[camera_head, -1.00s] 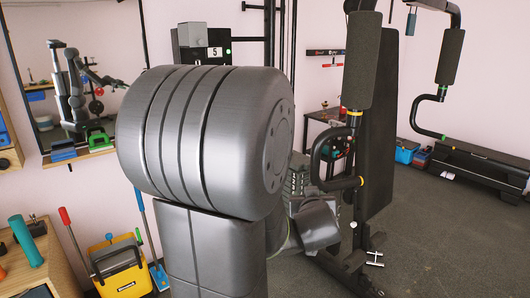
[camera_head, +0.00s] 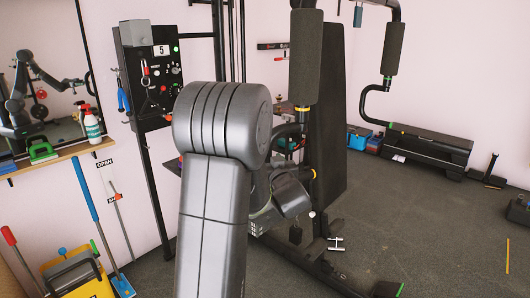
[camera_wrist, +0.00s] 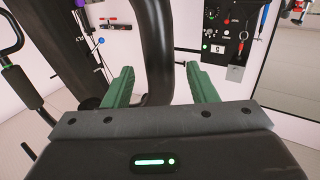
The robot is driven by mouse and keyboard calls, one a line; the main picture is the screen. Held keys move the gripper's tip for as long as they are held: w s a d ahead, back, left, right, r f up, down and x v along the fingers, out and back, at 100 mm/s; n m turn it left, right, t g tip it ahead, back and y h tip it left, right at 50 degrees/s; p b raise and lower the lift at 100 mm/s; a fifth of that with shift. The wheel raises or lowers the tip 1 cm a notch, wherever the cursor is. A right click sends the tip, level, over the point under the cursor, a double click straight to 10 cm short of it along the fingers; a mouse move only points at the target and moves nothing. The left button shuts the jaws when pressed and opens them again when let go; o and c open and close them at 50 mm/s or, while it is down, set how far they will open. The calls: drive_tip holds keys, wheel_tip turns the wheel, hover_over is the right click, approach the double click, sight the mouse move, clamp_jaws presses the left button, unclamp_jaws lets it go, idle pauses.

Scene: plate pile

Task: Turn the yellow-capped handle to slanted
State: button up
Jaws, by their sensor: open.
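The yellow-capped handle (camera_head: 290,128) is a black bent grip on the exercise machine (camera_head: 330,120); yellow shows at its upper and lower ends in the head view. My arm hides part of it. In the wrist view a thick black curved tube (camera_wrist: 158,55), which looks like this handle, stands between the two green fingers of my gripper (camera_wrist: 159,68). The fingers are wide apart, one on each side of the tube, with gaps showing. I cannot tell whether the tube is fully inside the jaws. In the head view the fingers are hidden behind my arm.
A green-capped handle (camera_head: 368,103) hangs on the machine's far side. A wall panel (camera_head: 146,80) with a 5 card stands left of my arm. A mop bucket (camera_head: 75,278) and a blue-handled tool (camera_head: 88,195) are at lower left. The floor at right is mostly clear.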

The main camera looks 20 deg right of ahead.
drive_tip(key=w, duration=0.2)
drive_tip(key=w+d, duration=0.1)
drive_tip(key=w, duration=0.2)
drive_tip(key=shift+p, duration=0.35)
clamp_jaws()
drive_tip(key=shift+w+a, duration=0.1)
drive_tip(key=shift+w, duration=0.05)
